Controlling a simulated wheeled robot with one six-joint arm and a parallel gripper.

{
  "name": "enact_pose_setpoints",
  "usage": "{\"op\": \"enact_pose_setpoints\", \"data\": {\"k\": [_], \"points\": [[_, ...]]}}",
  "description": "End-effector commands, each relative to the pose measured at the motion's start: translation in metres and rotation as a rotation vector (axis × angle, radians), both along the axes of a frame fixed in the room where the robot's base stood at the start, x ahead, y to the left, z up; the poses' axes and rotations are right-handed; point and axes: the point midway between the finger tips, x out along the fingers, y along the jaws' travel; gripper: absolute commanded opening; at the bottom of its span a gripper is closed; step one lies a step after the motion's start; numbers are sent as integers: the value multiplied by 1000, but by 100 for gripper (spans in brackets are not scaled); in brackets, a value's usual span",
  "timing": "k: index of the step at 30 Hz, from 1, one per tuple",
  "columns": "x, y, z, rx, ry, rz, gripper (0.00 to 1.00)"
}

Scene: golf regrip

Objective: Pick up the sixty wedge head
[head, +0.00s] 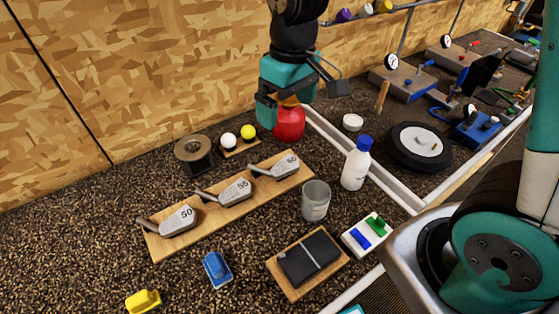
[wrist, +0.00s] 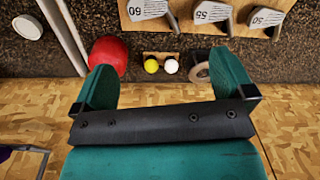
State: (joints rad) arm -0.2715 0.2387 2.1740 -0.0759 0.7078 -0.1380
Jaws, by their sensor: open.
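The sixty wedge head (head: 284,167) is a grey metal head lying at the right end of a wooden board (head: 172,243). It also shows at the top of the wrist view (wrist: 148,8), partly cut off. The 55 head (head: 236,190) and the 50 head (head: 177,219) lie to its left on the same board. My gripper (head: 290,92) is open and empty, above the red ball (head: 289,123) near the back wall, away from the heads. In the wrist view the teal fingers (wrist: 166,72) are spread wide, with the sixty head beyond them.
A yellow ball (head: 248,131) and a white ball (head: 229,140) sit behind the board, beside a tape roll (head: 194,154). A glass (head: 315,200) and a blue-capped bottle (head: 356,164) stand right of the board. The wooden wall (head: 120,80) is close behind my gripper.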

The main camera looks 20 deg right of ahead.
Motion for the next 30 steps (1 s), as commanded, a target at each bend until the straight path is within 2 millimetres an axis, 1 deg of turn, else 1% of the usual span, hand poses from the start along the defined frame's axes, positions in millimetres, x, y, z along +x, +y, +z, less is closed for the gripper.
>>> {"op": "enact_pose_setpoints", "data": {"k": [1, 2, 5, 8, 15, 19, 21, 24, 30], "points": [[10, -2, -5, -22, 7, -7, 100], [14, -3, -8, -33, 8, -11, 100], [21, -7, -19, -53, 11, -17, 100], [21, -8, -36, -56, 16, -18, 100], [20, -9, -90, -55, 16, -20, 100], [20, -9, -115, -54, 15, -21, 100], [21, -9, -124, -54, 13, -21, 100], [21, -9, -133, -53, 11, -22, 100], [20, -9, -143, -53, 12, -21, 100]]}}
